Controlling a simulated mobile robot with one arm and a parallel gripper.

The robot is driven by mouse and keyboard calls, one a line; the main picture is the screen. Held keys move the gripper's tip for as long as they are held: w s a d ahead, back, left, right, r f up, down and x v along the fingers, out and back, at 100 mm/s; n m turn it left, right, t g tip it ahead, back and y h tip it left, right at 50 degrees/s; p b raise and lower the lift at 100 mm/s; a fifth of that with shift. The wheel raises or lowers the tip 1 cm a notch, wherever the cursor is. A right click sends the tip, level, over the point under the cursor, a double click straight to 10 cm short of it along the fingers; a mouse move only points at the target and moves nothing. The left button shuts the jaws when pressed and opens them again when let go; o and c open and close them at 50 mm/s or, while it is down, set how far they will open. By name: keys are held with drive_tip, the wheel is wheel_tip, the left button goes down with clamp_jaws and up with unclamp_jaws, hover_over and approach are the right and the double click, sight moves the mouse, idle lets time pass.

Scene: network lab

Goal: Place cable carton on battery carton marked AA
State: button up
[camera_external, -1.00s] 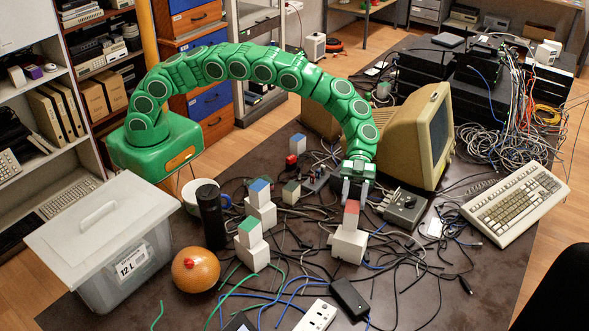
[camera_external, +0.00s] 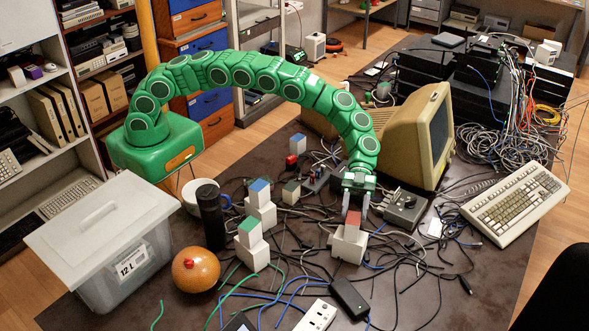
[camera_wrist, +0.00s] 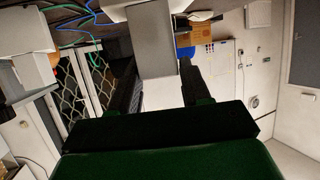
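A small carton with a red upper part (camera_external: 353,220) stands on a larger white carton (camera_external: 349,246). My gripper (camera_external: 355,208) points down over the red-topped carton, one finger on each side of it. The fingers look open, with a slight gap at the right one. In the wrist view, a pale grey carton (camera_wrist: 152,45) is between the dark fingers. Similar stacks stand to the left: a blue-topped carton (camera_external: 260,192) on a white one, and a green-topped carton (camera_external: 249,231) on a white one. No markings are readable, so I cannot tell which is the cable carton or the AA battery carton.
Loose cables cover the table around the stacks. A black cylinder (camera_external: 211,216), an orange round object (camera_external: 195,270) and a lidded bin (camera_external: 118,275) are at left. A beige monitor (camera_external: 420,135), a grey box (camera_external: 404,208) and a keyboard (camera_external: 516,204) are at right.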

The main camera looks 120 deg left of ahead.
drive_tip(key=o, duration=0.3)
drive_tip(key=shift+r, duration=0.15)
